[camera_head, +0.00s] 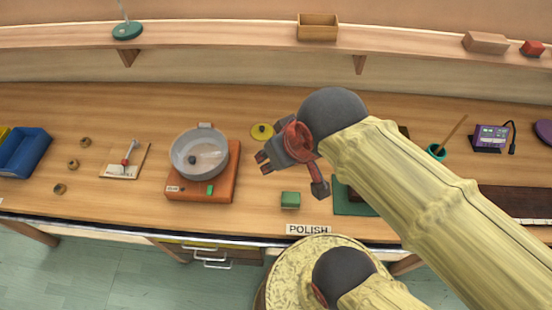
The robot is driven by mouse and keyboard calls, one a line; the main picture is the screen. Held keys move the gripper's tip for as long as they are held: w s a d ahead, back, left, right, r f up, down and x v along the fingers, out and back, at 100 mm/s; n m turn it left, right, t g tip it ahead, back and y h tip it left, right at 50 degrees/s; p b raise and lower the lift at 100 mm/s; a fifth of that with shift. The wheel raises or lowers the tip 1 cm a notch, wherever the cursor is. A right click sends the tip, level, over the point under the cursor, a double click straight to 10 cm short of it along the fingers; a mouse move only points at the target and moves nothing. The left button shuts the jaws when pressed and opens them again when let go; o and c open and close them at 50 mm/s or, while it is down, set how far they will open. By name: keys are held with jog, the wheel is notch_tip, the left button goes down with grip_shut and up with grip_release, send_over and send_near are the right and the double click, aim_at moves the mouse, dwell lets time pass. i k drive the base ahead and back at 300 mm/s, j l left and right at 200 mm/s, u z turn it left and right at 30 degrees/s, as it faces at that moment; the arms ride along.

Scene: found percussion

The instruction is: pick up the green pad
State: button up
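A small green block-like pad (290,200) lies on the wooden bench near its front edge, just behind a white label (308,229) reading POLISH. My gripper (291,175), red and dark grey, hangs above and behind the pad in the picture. Its fingers are spread apart, with nothing visible between them. The pad is apart from the fingers and in full view. A flat, darker green mat (347,208) lies to the right, partly hidden by my arm.
A yellow lid-like disc (262,131) lies behind my gripper. A green cup (436,152) with a stick and a purple device (491,138) stand right. A shelf (220,32) runs along the back.

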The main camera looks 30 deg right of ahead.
aim_at(291, 200)
jog(key=z, duration=1.4)
jog(key=u, duration=1)
jog(key=k+j+z, duration=0.1)
jog(key=j, duration=0.3)
jog(key=k+j+z, duration=0.1)
jog(key=k+j, duration=0.15)
jog(key=j, duration=0.15)
